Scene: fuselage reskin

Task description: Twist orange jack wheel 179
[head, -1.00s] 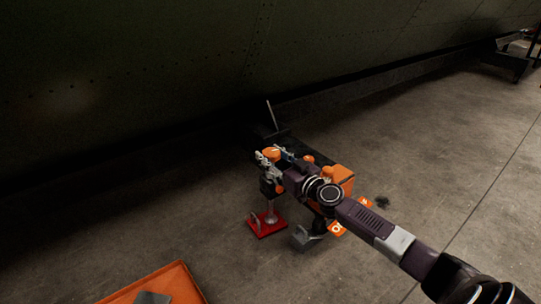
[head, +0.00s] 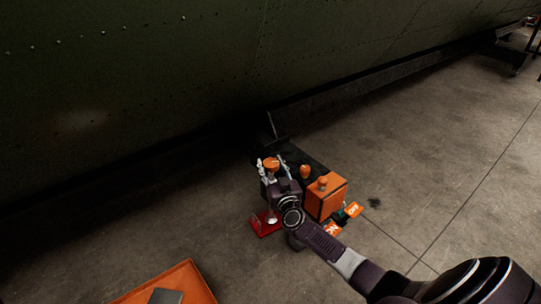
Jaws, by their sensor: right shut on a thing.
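The orange jack wheel (head: 271,162) is a small round orange piece near the middle of the head view, above a red jack base (head: 262,224) on the floor. My right gripper (head: 272,170) comes in from the lower right and is shut on the orange wheel, with a pale finger showing at its left side. The gripper body and wrist hide most of the jack's stem. My left gripper is not in view.
An orange box (head: 327,200) with an orange knob stands just right of my gripper, with orange tags (head: 350,210) beside it. The dark green fuselage (head: 140,80) overhangs behind. An orange tray (head: 190,278) lies at lower left. Floor to the right is clear.

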